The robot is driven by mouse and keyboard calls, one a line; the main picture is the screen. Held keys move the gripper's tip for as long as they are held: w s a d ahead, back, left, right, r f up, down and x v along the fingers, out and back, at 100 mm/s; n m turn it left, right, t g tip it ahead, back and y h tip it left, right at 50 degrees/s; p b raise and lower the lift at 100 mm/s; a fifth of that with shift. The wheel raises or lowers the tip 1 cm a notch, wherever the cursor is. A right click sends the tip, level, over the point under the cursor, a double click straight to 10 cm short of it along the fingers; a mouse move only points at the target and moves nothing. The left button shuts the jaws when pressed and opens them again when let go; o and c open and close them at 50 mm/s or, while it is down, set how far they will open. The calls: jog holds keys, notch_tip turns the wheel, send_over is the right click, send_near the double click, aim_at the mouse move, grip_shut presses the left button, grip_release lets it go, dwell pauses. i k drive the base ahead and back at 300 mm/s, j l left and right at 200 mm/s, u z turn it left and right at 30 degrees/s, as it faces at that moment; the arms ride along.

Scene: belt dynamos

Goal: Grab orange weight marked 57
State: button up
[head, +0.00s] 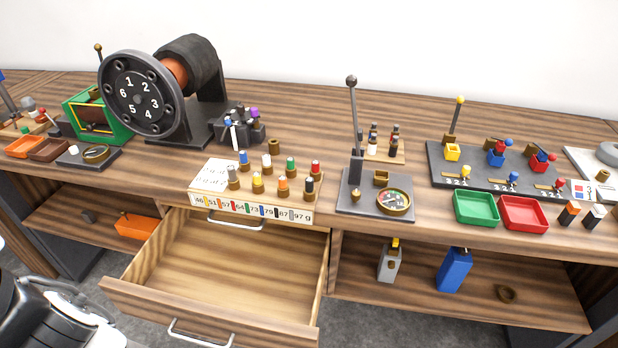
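The orange weight (282,187) stands upright in the front row of a wooden weight rack (211,174) on the bench. It has an orange top and a brown lower part. It is between the yellow weight (257,183) and the black weight (308,188), with the green weight (290,167) behind it. The label strip on the rack front shows 57 with an orange patch among other numbers. I cannot read a number on the weight itself. A white and black part of my own body shows at the lower left. I cannot see my gripper's fingers.
An open, empty drawer (226,262) juts out below the rack. A device with a tall lever (353,125) stands right of the rack. A numbered drum machine (135,93) stands behind left. Green (476,221) and red (524,226) trays are at the right front edge.

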aim_at(283, 180)
jog(key=i+j, duration=0.3)
jog(key=j, duration=0.15)
jog(key=i+j, duration=0.35)
jog(key=j+u, duration=0.05)
jog(key=j, duration=0.05)
